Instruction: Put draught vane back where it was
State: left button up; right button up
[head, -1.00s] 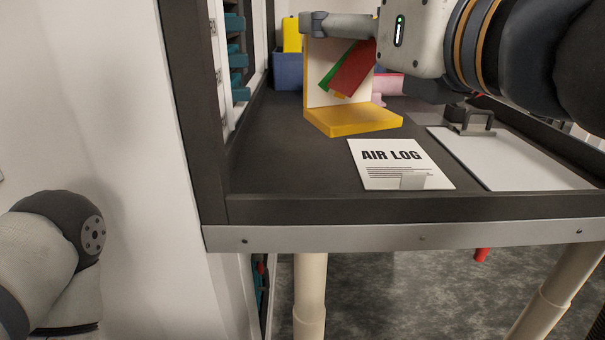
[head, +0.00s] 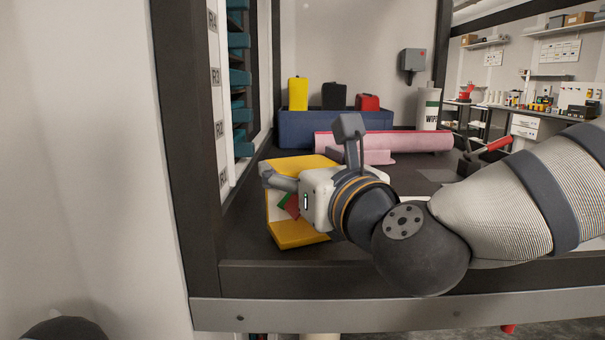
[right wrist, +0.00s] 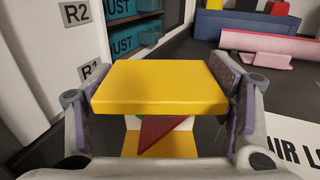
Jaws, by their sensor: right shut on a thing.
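The draught vane (head: 291,240) is a yellow stand with a yellow top, a pale back panel and red and green flaps. It is at the left of the bench in the head view. My right gripper (head: 308,152) is shut on its upper part, with one finger on each side. In the right wrist view the vane's yellow top (right wrist: 160,88) fills the space between the fingers, and the red flap (right wrist: 162,133) shows below. The gripper hides part of the vane, and I cannot tell whether its base touches the bench. My left gripper is out of view.
A rack (head: 221,100) with teal bins and R labels stands close on the left. Behind are a blue bin (head: 300,128), a pink roll (head: 425,141) and a wipes bottle (head: 428,108). The AIR LOG card (right wrist: 296,140) lies to the right in the wrist view.

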jog(key=shift+f, duration=0.1)
jog(key=shift+f, duration=0.25)
jog(key=o, duration=1.4)
